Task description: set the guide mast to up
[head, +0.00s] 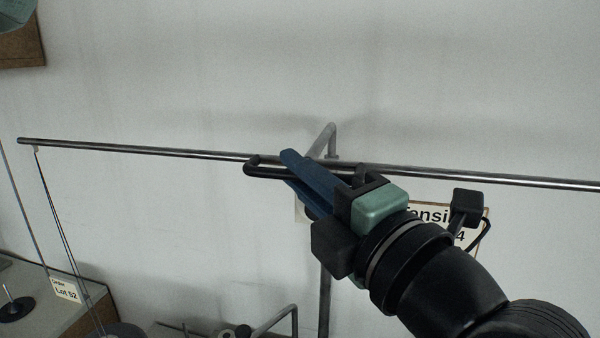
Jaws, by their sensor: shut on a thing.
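What looks like the guide mast is a long thin metal rod (120,149) running nearly level across the head view, its right end slightly lower. A dark loop handle (262,172) is fixed along the rod near the middle. My gripper (291,170) reaches in from the lower right, with its blue fingers shut on the handle. The fingers hide part of the handle and rod. A grey upright post (324,300) with a bent top stands at the rod's middle, partly hidden by my gripper.
Threads (58,225) hang from the rod's left end. A sign (478,218) on the pale wall is partly covered by my gripper. A bench with a lot label (65,289) and a small dark stand (15,308) is at lower left. A bent metal frame (275,320) stands below. The wall above the rod is clear.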

